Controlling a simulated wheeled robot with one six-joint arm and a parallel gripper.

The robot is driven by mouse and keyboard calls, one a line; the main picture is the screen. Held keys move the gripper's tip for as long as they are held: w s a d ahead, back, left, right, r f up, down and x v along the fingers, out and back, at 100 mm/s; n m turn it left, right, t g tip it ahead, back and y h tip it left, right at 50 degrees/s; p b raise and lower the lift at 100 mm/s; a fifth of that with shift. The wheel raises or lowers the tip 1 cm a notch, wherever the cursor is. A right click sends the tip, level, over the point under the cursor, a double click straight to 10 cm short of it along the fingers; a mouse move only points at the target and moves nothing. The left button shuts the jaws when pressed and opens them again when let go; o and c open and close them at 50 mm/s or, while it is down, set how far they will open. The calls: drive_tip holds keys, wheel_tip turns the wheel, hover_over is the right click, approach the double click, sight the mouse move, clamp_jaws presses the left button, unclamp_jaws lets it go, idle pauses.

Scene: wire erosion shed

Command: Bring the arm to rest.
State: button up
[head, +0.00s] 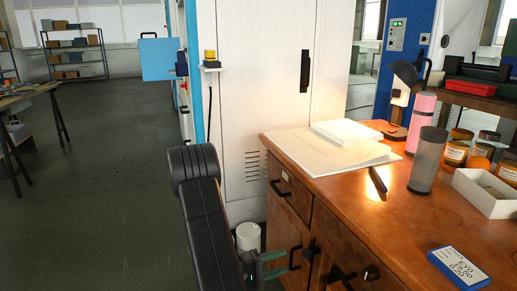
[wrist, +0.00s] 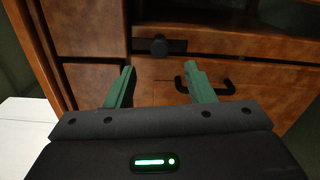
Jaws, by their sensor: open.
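My gripper (wrist: 162,82) has two green fingers, spread apart with nothing between them in the wrist view. It faces the front of a wooden cabinet (wrist: 95,80). In the head view my gripper (head: 283,262) is low, in front of the cabinet doors and below the worktop (head: 330,195). My dark arm comes up at the left of the cabinet and bends down toward it. Part of the arm is cut off by the bottom edge. I cannot tell whether the fingers touch the cabinet front.
Handles and knobs stick out from the cabinet front, including a black handle (wrist: 205,88) near the right finger. On the worktop are papers (head: 335,150), a pink bottle (head: 421,118), a grey cylinder (head: 427,165), jars and a blue box (head: 458,267). The floor (head: 100,200) at left is open.

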sight(305, 254)
drive_tip(key=b+x, duration=0.1)
drive_tip(key=x, duration=0.6)
drive_tip(key=shift+d+f+b, duration=0.1)
drive_tip(key=shift+d+b, duration=0.2)
drive_tip(key=shift+d, duration=0.05)
drive_tip(key=shift+r+p, duration=0.3)
drive_tip(key=shift+p, duration=0.4)
drive_tip(key=n+p, duration=0.6)
drive_tip(key=p, duration=0.3)
drive_tip(key=shift+w+a+n, duration=0.1)
drive_tip(key=shift+n, duration=0.3)
drive_tip(key=n+p, duration=0.4)
drive_tip(key=p, duration=0.1)
drive_tip(key=shift+f+n+p, duration=0.15)
drive_tip(key=shift+n+p, duration=0.9)
drive_tip(key=shift+n, duration=0.15)
